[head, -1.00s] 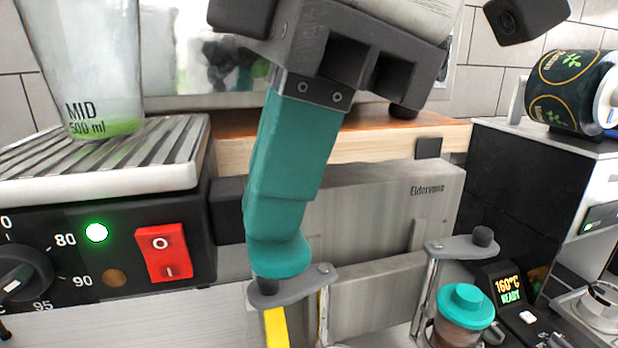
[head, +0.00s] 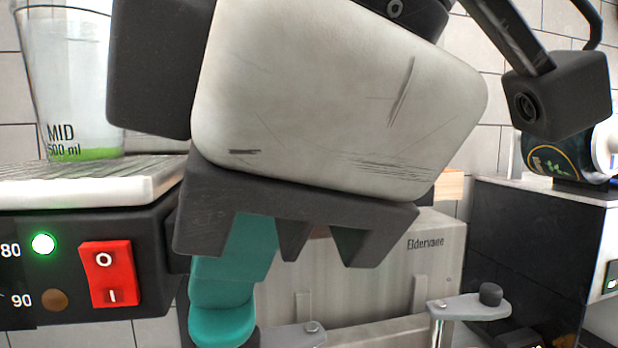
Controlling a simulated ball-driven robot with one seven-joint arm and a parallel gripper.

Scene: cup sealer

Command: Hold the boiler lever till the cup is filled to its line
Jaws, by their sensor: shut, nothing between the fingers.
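A clear cup (head: 70,90) marked "MID 500 ml" stands upright on the boiler's ribbed drip tray (head: 120,187) at the upper left. A thin green band shows at its bottom, around the lettering; I cannot tell its exact level against the line. The boiler's dark front (head: 150,250) carries a lit green lamp (head: 43,243) and a red rocker switch (head: 108,273). The boiler lever does not show. My gripper (head: 222,328) points down to the right of the boiler front. Its teal fingers are shut and empty, apart from the cup.
A grey metal "Eldervane" machine (head: 430,265) stands behind my gripper. A grey arm with a dark knob (head: 490,294) juts out at lower right. A dark cabinet (head: 540,240) with a printed film roll (head: 560,160) is at right. Free room is tight around my gripper.

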